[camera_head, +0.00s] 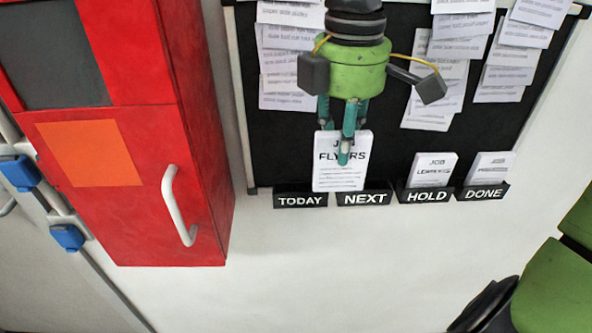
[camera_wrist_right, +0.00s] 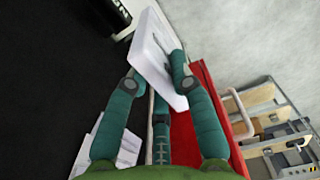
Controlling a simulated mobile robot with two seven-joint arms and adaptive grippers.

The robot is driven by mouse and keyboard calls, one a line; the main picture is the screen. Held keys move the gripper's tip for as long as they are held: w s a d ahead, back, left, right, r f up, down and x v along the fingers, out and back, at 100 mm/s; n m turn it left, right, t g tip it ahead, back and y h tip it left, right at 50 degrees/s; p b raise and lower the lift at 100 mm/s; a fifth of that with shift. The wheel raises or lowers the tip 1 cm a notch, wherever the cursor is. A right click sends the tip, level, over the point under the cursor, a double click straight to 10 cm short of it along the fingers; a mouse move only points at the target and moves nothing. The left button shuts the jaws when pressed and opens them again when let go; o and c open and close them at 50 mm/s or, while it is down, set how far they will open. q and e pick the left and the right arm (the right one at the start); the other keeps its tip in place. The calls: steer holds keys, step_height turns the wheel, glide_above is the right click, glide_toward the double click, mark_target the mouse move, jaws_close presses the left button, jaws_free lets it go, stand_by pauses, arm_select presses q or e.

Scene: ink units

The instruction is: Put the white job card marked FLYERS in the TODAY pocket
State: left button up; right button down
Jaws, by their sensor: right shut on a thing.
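The white FLYERS job card (camera_head: 338,180) is upright in my right gripper (camera_head: 344,150), in front of the black board in the head view. Its lower edge is near the gap between the TODAY pocket (camera_head: 300,201) and the NEXT pocket (camera_head: 364,198); I cannot tell how far in front of them it is. The TODAY pocket shows no card standing in it. In the right wrist view the teal fingers (camera_wrist_right: 155,85) are shut on the white card (camera_wrist_right: 160,48). My left gripper is in neither view.
The HOLD pocket (camera_head: 423,194) and the DONE pocket (camera_head: 482,192) each hold a white card. Papers hang on the black board (camera_head: 390,130). A red cabinet (camera_head: 203,130) with a white handle (camera_head: 178,205) juts out at the left. The wall below the pockets is bare.

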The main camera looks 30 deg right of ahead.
steer(key=w+f+p, duration=0.2)
steer(key=w+f, duration=0.1)
steer(key=w+f+p, duration=0.1)
steer(key=w+f, duration=0.1)
steer(key=f, duration=0.1)
steer(key=w+f+p, duration=0.2)
steer(key=w, duration=0.1)
steer(key=shift+w+a+f+p, duration=0.3)
steer(key=shift+a+f+p, duration=0.05)
steer(key=shift+f, duration=0.05)
steer(key=shift+w+f, duration=0.1)
steer(key=shift+f, duration=0.1)
steer(key=shift+f+b, duration=0.2)
steer(key=shift+b, duration=0.3)
steer(key=c, duration=1.1)
jaws_free()
steer(key=shift+r, duration=0.15)
